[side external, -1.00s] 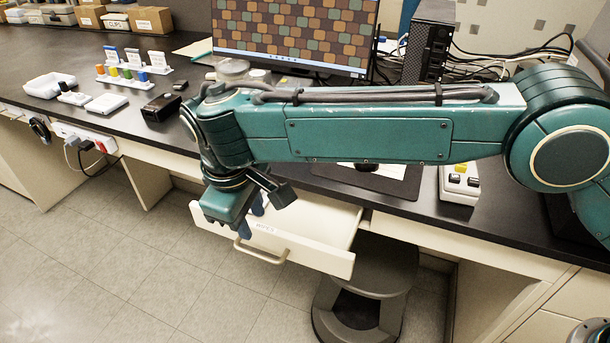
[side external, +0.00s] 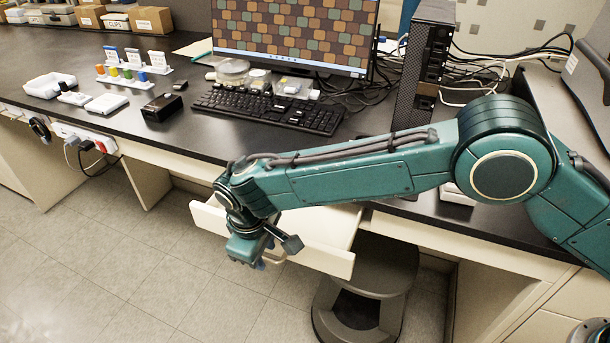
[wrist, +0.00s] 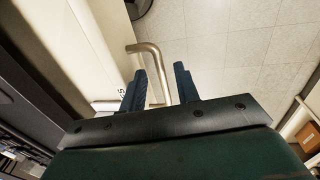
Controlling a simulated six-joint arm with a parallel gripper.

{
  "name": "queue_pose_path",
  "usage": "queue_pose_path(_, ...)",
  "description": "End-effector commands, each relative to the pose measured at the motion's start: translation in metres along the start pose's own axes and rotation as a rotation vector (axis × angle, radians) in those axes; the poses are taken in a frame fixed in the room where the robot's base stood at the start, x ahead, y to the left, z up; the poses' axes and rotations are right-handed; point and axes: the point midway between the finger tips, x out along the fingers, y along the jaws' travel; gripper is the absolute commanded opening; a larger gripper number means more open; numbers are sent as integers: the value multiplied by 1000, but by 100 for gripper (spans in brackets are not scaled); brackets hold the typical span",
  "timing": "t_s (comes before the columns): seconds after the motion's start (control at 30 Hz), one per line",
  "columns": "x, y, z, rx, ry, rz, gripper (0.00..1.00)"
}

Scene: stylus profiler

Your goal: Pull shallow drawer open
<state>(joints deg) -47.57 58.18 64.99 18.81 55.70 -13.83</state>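The shallow drawer (side external: 318,232) is a cream drawer under the black bench top. It stands pulled out, its inside partly showing behind my arm. Its bent metal handle (side external: 272,258) is partly hidden by my gripper (side external: 254,262), which is at the drawer front. In the wrist view the handle (wrist: 151,55) runs down between the two blue fingers of my gripper (wrist: 160,71). The fingers are apart, with a gap between the handle and the right finger. Whether the left finger touches the handle I cannot tell. A label on the drawer front is partly covered.
A dark round stool (side external: 372,290) stands under the bench, just right of the drawer. A keyboard (side external: 270,109), a monitor (side external: 295,35) and a black computer tower (side external: 424,70) are on the bench top. The floor (side external: 120,250) in front of the drawer is clear.

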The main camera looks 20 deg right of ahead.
Motion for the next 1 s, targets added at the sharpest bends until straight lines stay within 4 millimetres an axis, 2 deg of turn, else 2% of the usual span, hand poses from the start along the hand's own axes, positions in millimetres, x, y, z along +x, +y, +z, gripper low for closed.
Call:
queue_pose_path(0.4,7,0,0,0,0,-1,32)
queue_pose_path(0.43,7,0,0,0,0,-1,30)
queue_pose_path(0.6,7,0,0,0,0,0,0)
queue_pose_path(1.0,6,-7,0,-2,0,0,0)
